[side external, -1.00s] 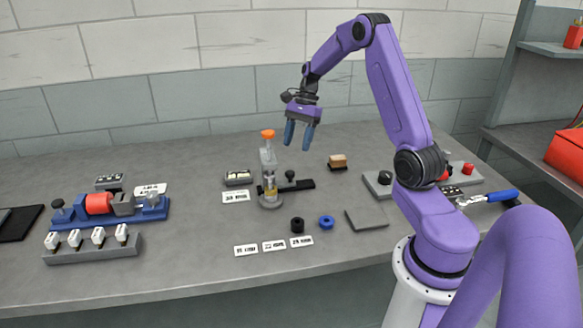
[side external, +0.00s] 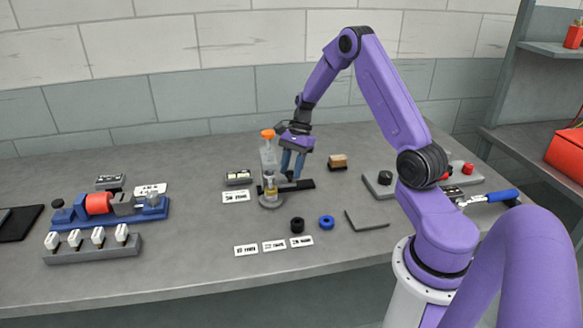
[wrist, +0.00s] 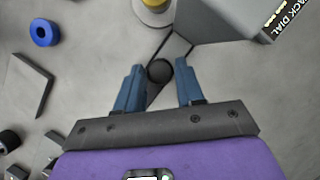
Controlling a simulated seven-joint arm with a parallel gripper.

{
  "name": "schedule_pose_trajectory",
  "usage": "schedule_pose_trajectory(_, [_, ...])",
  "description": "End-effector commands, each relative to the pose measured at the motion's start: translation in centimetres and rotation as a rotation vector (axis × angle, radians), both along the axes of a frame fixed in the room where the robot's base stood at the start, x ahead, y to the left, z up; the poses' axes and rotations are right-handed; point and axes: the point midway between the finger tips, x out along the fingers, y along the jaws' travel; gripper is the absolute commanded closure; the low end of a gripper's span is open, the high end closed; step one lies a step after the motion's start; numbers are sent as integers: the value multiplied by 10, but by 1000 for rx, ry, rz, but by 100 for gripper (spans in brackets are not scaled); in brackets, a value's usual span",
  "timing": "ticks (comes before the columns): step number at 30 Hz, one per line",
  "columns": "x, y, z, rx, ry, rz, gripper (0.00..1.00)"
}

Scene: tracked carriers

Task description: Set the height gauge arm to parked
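The height gauge (side external: 268,160) stands mid-table, a pale upright post with an orange top on a round base. A dark flat arm (side external: 306,184) extends right from its base, with a black round knob on it. The knob (wrist: 159,71) also shows in the wrist view, between the fingertips. My gripper (side external: 291,175) is low over this arm, just right of the post. In the wrist view, my gripper (wrist: 159,67) is open, with one finger on each side of the knob and visible gaps. I cannot tell how high the fingertips are above the table.
A grey labelled block (wrist: 220,22) is close to the fingers in the wrist view. A blue ring (side external: 326,222), black ring (side external: 297,225) and grey plate (side external: 367,220) lie in front. A blue fixture (side external: 110,213) stands left.

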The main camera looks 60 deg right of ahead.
Motion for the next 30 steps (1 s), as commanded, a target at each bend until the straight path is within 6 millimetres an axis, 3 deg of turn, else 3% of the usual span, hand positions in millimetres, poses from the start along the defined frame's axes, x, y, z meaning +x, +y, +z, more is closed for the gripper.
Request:
schedule_pose_trajectory(1, [0, 0, 0, 0, 0, 0, 80])
schedule_pose_trajectory(3, [0, 0, 0, 0, 0, 0, 100])
schedule_pose_trajectory(10, [-6, -7, 0, 0, 2, -4, 100])
schedule_pose_trajectory(21, [-67, -68, 1, -1, -1, -6, 100])
schedule_pose_trajectory(30, [-81, -82, 1, -1, -1, -2, 100])
